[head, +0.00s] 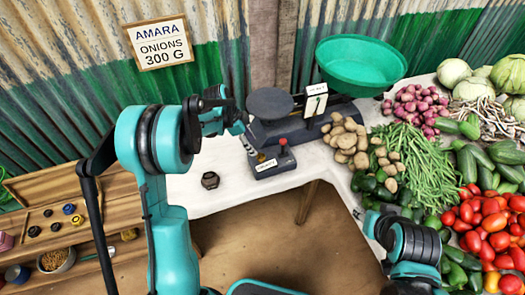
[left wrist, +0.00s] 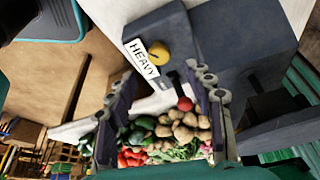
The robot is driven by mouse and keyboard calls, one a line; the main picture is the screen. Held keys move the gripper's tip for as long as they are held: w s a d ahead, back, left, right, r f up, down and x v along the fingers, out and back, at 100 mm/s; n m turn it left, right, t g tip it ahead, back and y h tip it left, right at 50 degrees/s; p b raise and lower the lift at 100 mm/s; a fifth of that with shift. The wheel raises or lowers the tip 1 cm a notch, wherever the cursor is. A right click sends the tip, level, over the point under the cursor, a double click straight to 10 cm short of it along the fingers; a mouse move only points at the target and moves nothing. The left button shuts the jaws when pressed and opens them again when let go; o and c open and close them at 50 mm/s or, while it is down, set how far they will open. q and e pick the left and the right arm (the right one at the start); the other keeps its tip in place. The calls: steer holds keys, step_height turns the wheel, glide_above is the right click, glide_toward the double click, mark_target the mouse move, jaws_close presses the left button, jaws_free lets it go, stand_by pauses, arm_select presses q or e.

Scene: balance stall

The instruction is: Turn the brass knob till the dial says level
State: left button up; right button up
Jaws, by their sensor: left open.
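The brass knob (left wrist: 158,53) is on the dark grey front box of the scale, beside a white plate (left wrist: 141,58) reading HEAVY. In the head view, a small white plate (head: 265,166) is on this front box, its text too small to read. I cannot make out the knob clearly there. My left gripper (head: 237,124) is just above the left side of the scale. In the left wrist view its spread fingers (left wrist: 163,84) point toward the knob, with no visible grip on it. My right arm shows at the lower right; its jaws are not clear.
A red-topped lever (head: 283,141) stands near the knob. The scale carries a dark pan (head: 268,102) and a green pan (head: 360,62). Potatoes (head: 345,139) and other vegetables crowd the right. A small dark weight (head: 210,180) is on the white cloth. A sign (head: 158,43) reads ONIONS 300 G.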

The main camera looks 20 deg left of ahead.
mark_target(260, 156)
arm_select(q)
steer(key=b+x, duration=0.2)
steer(key=x, duration=0.5)
steer(key=shift+d+f+b, duration=0.1)
steer(key=shift+f+b, duration=0.15)
steer(key=shift+b, duration=0.1)
steer(key=c, duration=1.1)
